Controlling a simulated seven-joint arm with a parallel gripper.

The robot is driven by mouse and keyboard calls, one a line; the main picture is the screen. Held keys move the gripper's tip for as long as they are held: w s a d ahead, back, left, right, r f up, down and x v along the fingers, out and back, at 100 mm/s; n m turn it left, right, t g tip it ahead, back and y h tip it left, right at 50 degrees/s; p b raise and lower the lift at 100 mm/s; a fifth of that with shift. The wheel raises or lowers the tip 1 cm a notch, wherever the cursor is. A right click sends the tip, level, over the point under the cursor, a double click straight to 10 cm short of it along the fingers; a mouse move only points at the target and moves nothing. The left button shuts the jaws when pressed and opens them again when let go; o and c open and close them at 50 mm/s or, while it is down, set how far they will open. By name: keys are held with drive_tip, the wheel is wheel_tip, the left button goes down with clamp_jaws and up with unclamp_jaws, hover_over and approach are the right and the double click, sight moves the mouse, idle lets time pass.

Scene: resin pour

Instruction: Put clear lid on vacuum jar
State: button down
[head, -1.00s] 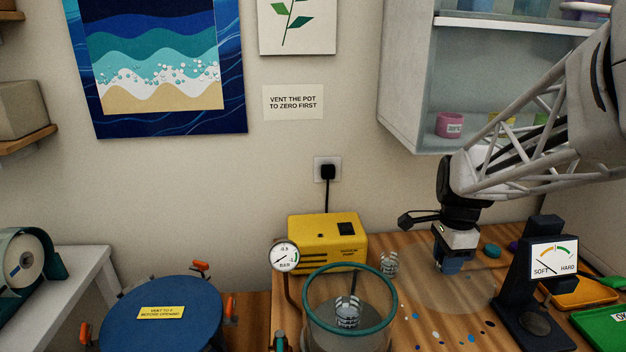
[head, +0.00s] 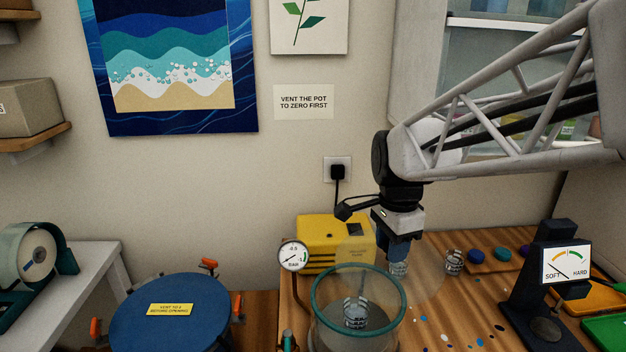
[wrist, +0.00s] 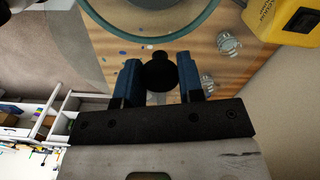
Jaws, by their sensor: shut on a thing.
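The clear lid (head: 426,272) is a faint see-through disc, hanging under my gripper (head: 398,258). My gripper's blue fingers are shut on the lid's black knob, which shows between them in the wrist view (wrist: 158,74). The vacuum jar (head: 316,318) is a clear pot with a teal rim, open at the top. It stands at the table's front, with a striped cup (head: 355,313) inside. The lid is above and behind the jar's right side, not seated on it. Part of the jar's rim (wrist: 208,14) shows at the top of the wrist view.
A yellow pump (head: 320,232) and a round gauge (head: 293,256) stand behind and left of the jar. Clear cups stand behind the lid and to its right (head: 453,262). A dark hardness gauge (head: 545,285) stands at the right. A blue-lidded pot (head: 170,325) is at the left.

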sight(361, 267)
drive_tip(key=shift+n, duration=0.8)
drive_tip(key=shift+s+a+r, duration=0.35)
drive_tip(key=shift+a, duration=0.65)
drive_tip(key=shift+s+a+r, duration=0.3)
drive_tip(key=shift+a+r, duration=0.1)
drive_tip(key=shift+a, duration=0.65)
drive_tip(key=shift+s+a+r, duration=0.35)
drive_tip(key=shift+a, duration=0.65)
drive_tip(key=shift+f, duration=0.2)
drive_tip(key=shift+f, duration=3.3)
drive_tip(key=shift+f, duration=0.5)
drive_tip(key=c, duration=0.7)
unclamp_jaws()
drive_tip(key=shift+o, duration=0.2)
drive_tip(key=shift+r, duration=4)
